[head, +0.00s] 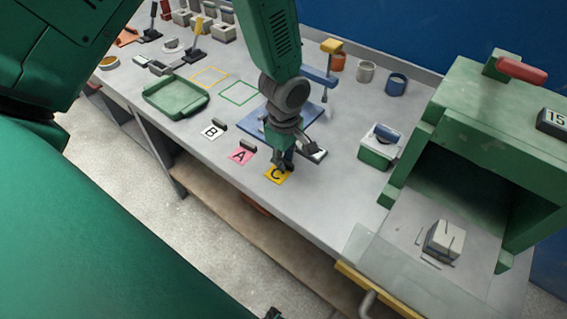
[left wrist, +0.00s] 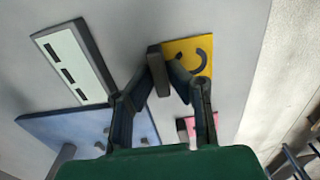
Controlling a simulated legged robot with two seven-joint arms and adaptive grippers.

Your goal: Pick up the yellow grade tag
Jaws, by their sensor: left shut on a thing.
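The yellow grade tag (head: 277,175) is a flat yellow card with a black C and lies at the front edge of the grey bench. It also shows in the left wrist view (left wrist: 203,50), with a dark upright block (left wrist: 158,72) at its edge. My left gripper (head: 285,161) is low over the bench at the tag's back edge. In the left wrist view its fingers (left wrist: 162,62) close on the dark block. The tag looks flat on the bench; I see no clear gap. The gripper hides part of the block in the head view. My right gripper is not in view.
A pink A tag (head: 240,156) and a white B tag (head: 211,132) lie to the left. A dark-framed pale plate (head: 314,153) is close at the right, and a blue plate (head: 305,120) lies behind. A green box (head: 378,155) and a green machine (head: 450,110) stand at right.

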